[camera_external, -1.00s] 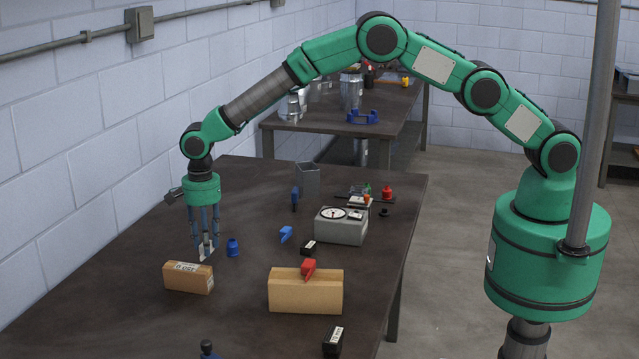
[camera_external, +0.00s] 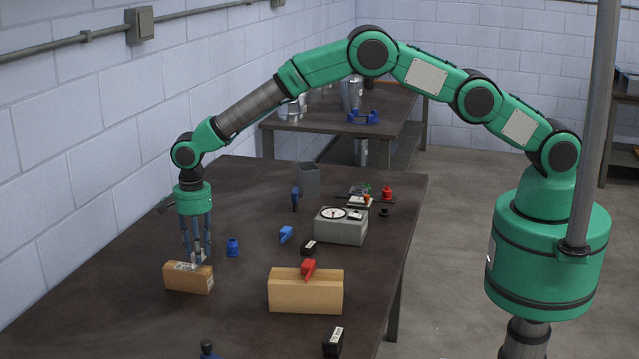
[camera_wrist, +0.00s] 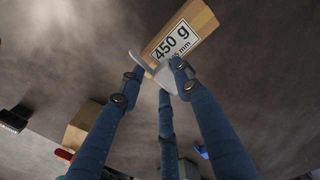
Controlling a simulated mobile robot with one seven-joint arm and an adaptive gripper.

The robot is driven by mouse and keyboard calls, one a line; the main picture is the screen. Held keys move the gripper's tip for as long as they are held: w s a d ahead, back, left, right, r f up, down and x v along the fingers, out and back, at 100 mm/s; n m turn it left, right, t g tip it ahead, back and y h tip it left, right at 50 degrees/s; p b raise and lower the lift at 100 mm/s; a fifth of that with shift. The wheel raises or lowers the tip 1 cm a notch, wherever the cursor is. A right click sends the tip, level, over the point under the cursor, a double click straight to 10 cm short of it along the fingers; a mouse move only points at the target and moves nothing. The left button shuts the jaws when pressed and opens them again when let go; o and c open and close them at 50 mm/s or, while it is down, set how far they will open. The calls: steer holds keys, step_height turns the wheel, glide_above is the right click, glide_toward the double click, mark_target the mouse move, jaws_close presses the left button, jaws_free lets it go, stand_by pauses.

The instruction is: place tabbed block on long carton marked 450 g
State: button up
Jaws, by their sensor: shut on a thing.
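The long carton marked 450 g is a tan box (camera_external: 186,280) lying at the left of the table. Its white label (camera_wrist: 174,42) reads "450 g" in the wrist view. My gripper (camera_external: 198,259), with its blue fingers, points down at the carton's upper right end. The fingers are shut on a light grey tabbed block (camera_wrist: 148,66), which shows as a pale patch between the fingertips (camera_wrist: 160,80). The block overlaps the label's edge in the wrist view. I cannot tell whether it touches the carton top. The fingers hide part of the block.
A grey scale (camera_external: 341,229) and several small items stand farther back. The table's left front is clear.

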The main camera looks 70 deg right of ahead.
steer(key=shift+f, duration=0.55)
steer(key=shift+f, duration=0.2)
steer(key=o, duration=1.2)
steer(key=shift+c, duration=0.2)
steer(key=shift+r, duration=0.1)
step_height(320, 180, up, 12)
steer(key=shift+r, duration=0.1)
